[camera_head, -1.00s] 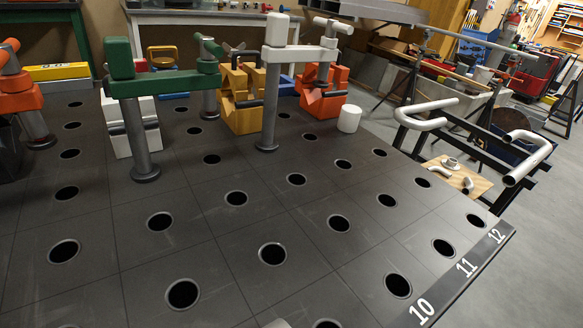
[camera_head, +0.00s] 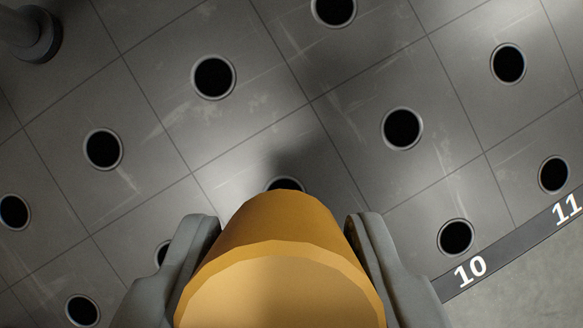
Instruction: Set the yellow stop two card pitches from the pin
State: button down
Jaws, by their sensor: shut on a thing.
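The yellow stop (camera_head: 280,285) is a faceted orange-yellow cylinder, seen from close up at the bottom centre. My gripper (camera_head: 285,228) is shut on it, with one grey finger on its left side and one on its right. The stop is above the dark table top (camera_head: 255,150), and its far end partly covers a hole (camera_head: 286,184). I cannot tell whether it touches the table.
The table top has a grid of scored lines and several round dark holes, such as one (camera_head: 402,128) right of centre. A numbered edge strip (camera_head: 510,248) reads 10 and 11 at the lower right, with floor beyond. A grey post foot (camera_head: 35,32) stands at the upper left.

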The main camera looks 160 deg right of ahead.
send_over(284, 173)
jog(key=s, duration=0.2)
jog(key=shift+w+d+f, duration=0.1)
jog(key=shift+f, duration=1.05)
jog(key=shift+w+f, duration=0.1)
jog(key=shift+f, duration=1)
jog(key=shift+s+f, duration=0.2)
jog(key=shift+f, duration=1)
jog(key=shift+f, duration=0.3)
jog(key=shift+f, duration=0.9)
jog(key=c, duration=0.8)
grip_release()
